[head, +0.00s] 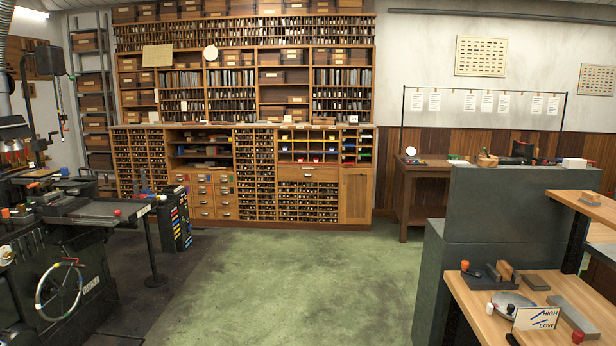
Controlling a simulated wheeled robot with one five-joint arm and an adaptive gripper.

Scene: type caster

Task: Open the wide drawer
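The wide drawer (308,173) is a wooden drawer front in the large cabinet against the back wall. It sits below a grid of cubbyholes with coloured items and above rows of small dark compartments. It has a small handle near its middle and looks closed, flush with the cabinet. It is across the room from me. My gripper is not in view.
Green floor (300,275) lies clear up to the cabinet. A black machine with a handwheel (60,290) stands at the left, with a thin post (153,250) beside it. A grey block (500,220) and a wooden worktop (480,320) fill the right. A wooden side table (408,190) stands right of the cabinet.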

